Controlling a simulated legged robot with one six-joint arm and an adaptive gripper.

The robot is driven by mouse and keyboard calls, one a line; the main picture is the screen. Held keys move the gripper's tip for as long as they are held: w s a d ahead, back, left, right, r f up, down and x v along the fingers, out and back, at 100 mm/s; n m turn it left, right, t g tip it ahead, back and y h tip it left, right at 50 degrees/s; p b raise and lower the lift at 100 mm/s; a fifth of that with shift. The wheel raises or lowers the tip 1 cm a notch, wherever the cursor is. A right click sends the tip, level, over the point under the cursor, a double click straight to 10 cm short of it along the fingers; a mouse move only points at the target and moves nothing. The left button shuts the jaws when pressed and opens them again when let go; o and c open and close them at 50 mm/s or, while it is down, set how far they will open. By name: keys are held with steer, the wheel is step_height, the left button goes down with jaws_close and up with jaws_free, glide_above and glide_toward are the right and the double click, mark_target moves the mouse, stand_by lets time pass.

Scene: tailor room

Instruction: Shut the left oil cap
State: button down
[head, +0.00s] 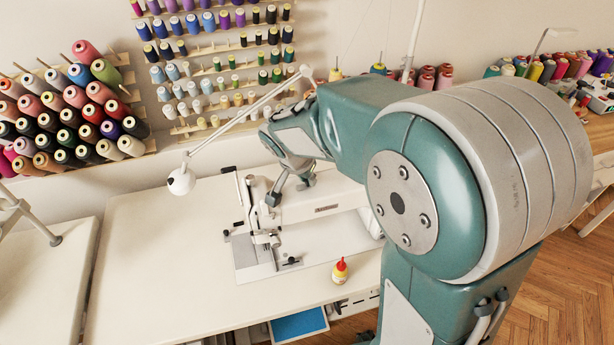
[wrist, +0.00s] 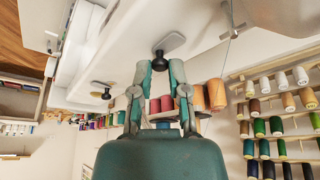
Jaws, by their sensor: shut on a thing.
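A white sewing machine (head: 315,207) stands on the white table, partly hidden by my arm in the head view. In the wrist view two small grey oil caps with black knobs show on its white body. My gripper (wrist: 159,66) is shut on the black knob (wrist: 158,60) of one oil cap (wrist: 173,42), with a finger on each side. The other oil cap's knob (wrist: 107,94) is apart from my gripper, to the left in the wrist view. I cannot tell from these views whether either cap lies fully shut.
A white lamp arm (head: 235,128) reaches over the table beside my arm. A small bottle with a red top (head: 340,271) stands at the table's front. Racks of thread spools (head: 75,110) are on the wall behind. The table's left part is clear.

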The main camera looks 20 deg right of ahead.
steer(key=shift+s+f, duration=0.15)
steer(key=shift+f, duration=0.1)
steer(key=c, duration=0.6)
jaws_free()
steer(key=shift+a, duration=0.1)
steer(key=shift+c, duration=0.2)
steer(key=shift+r, duration=0.1)
steer(key=shift+r, duration=0.1)
steer(key=shift+a+r, duration=0.1)
steer(key=shift+r, duration=0.15)
steer(key=v, duration=1.1)
steer(key=shift+a, duration=0.2)
